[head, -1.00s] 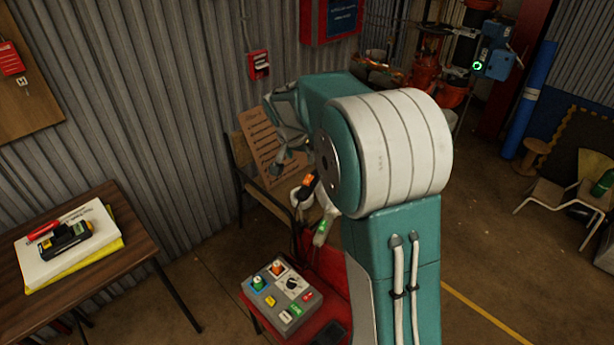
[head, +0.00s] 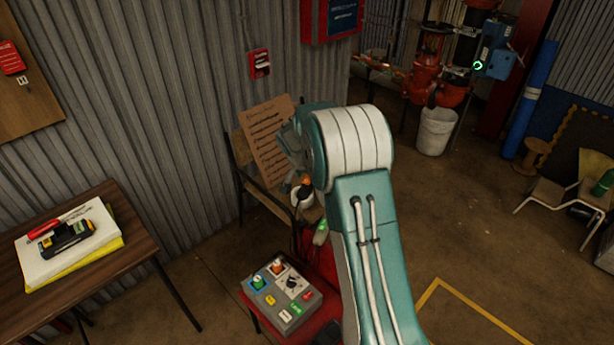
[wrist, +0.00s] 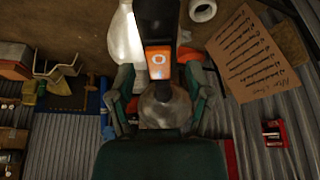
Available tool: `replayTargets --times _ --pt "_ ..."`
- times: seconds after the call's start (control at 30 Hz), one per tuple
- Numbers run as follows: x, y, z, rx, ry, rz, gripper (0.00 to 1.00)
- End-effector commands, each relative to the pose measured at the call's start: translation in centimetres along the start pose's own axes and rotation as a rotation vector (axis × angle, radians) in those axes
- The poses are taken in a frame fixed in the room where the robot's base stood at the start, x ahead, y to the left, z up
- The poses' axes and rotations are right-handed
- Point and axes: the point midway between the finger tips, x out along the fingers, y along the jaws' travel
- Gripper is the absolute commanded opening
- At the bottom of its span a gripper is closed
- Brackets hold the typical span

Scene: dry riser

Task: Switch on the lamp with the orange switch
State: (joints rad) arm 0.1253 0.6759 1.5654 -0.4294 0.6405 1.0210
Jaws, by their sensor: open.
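The orange switch (wrist: 158,57), marked with a pale ring, sits on a black lamp body (wrist: 157,18) in the wrist view. A greyish rounded part (wrist: 162,106) lies below it. My gripper (wrist: 160,82) is open, with one finger on each side of the lamp; I cannot tell whether they touch it. In the head view a small black-and-orange piece of the lamp (head: 306,184) shows beside my arm. My gripper (head: 292,140) is mostly hidden there by my arm.
A grey control box (head: 284,297) with several coloured controls sits on a red surface below. A lettered cardboard sheet (head: 265,140) leans behind my gripper, near the corrugated wall. A wooden table (head: 150,235) stands at left. A white bucket (head: 436,131) and open floor lie right.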

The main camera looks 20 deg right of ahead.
Motion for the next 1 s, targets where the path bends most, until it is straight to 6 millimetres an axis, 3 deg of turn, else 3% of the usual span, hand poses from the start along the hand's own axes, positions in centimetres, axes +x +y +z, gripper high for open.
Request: replayTargets --times 0.3,0.33,0.47,0.5,0.77,1.0 --pt "0.49 -0.01 -0.01 0.000 0.001 -0.001 0.66" --pt "0.49 -0.01 -0.01 0.000 0.001 -0.001 0.61" --pt "0.47 -0.01 -0.01 0.000 0.001 -0.001 0.03" --pt "0.47 -0.02 -0.01 0.000 0.001 -0.001 0.00" --pt "0.55 -0.04 -0.11 0.002 -0.012 0.001 0.00" --pt "0.76 0.01 -0.51 0.005 -0.135 0.004 0.00"
